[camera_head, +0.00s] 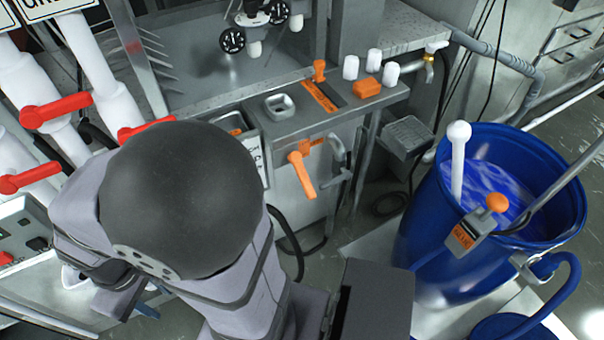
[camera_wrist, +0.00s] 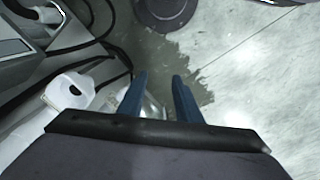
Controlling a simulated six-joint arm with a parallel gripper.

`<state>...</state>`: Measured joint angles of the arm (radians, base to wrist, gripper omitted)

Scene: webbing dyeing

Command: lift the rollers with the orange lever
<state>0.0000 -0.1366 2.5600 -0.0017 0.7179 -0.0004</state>
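An orange lever (camera_head: 302,174) hangs at a slant on the front of the grey machine. A second, smaller orange lever (camera_head: 319,71) stands upright by a slot on the ledge above it; I cannot tell which one the task means. Black-rimmed rollers (camera_head: 232,40) show at the top of the machine, partly cut off by the picture edge. In the wrist view, my gripper (camera_wrist: 158,88) has its two blue fingers apart with nothing held between them, pointing over the floor. It is away from both orange levers. In the head view my arm mostly hides it.
White pipes with red handles (camera_head: 56,110) stand at the left. A blue barrel (camera_head: 428,215) with blue liquid and a white-topped stick stands at the right. White knobs (camera_head: 351,67) and an orange button (camera_head: 367,88) sit on the ledge. Dark cables (camera_wrist: 95,55) lie near my gripper.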

